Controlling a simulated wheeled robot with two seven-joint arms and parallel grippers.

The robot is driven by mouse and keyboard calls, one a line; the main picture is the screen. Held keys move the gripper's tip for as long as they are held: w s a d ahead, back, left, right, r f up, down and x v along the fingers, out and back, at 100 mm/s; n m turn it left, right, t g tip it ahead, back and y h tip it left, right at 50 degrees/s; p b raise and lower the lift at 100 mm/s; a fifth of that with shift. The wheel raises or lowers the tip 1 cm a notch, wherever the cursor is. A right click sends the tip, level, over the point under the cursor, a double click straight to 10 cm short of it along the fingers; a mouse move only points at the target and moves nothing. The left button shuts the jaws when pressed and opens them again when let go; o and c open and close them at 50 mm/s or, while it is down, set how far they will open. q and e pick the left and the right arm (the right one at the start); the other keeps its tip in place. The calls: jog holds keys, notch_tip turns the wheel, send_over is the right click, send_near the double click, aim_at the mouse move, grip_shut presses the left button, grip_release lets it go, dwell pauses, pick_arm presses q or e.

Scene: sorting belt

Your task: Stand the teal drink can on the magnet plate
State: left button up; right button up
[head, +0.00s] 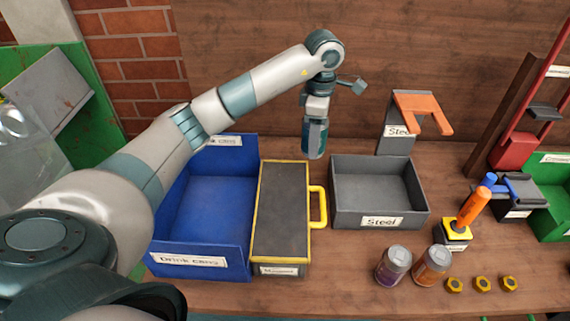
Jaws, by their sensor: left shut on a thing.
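The teal drink can (315,141) is upright in my left gripper (316,118), which points down and is shut on it. The can is behind the back right corner of the magnet plate (281,205), between it and the grey steel bin. I cannot tell whether its base touches the table. The magnet plate is a dark slab with a yellow border, a yellow handle on its right side and a label in front. Its top is bare. My right gripper is not in view.
A blue drink-cans bin (201,253) stands left of the plate. The grey steel bin (379,210) is to its right and looks empty. A purple can (393,267) and an orange can (431,266) stand in front, near several yellow-and-black nuts (482,284). An orange-handled tool (473,208) stands right.

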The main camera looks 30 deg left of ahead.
pick_arm(q)
jog(key=s+a+f+p, duration=0.1)
jog(key=a, duration=0.1)
jog(key=s+a+f+p, duration=0.1)
jog(key=s+a+f, duration=0.1)
jog(key=s+a, duration=0.1)
jog(key=shift+a+f+p, duration=0.3)
jog(key=shift+f+p, duration=0.1)
jog(key=shift+s+a+f, duration=0.35)
jog(key=shift+a+f, duration=0.05)
notch_tip(320, 180, down, 3)
jog(key=shift+p, duration=1.1)
jog(key=shift+f, duration=0.5)
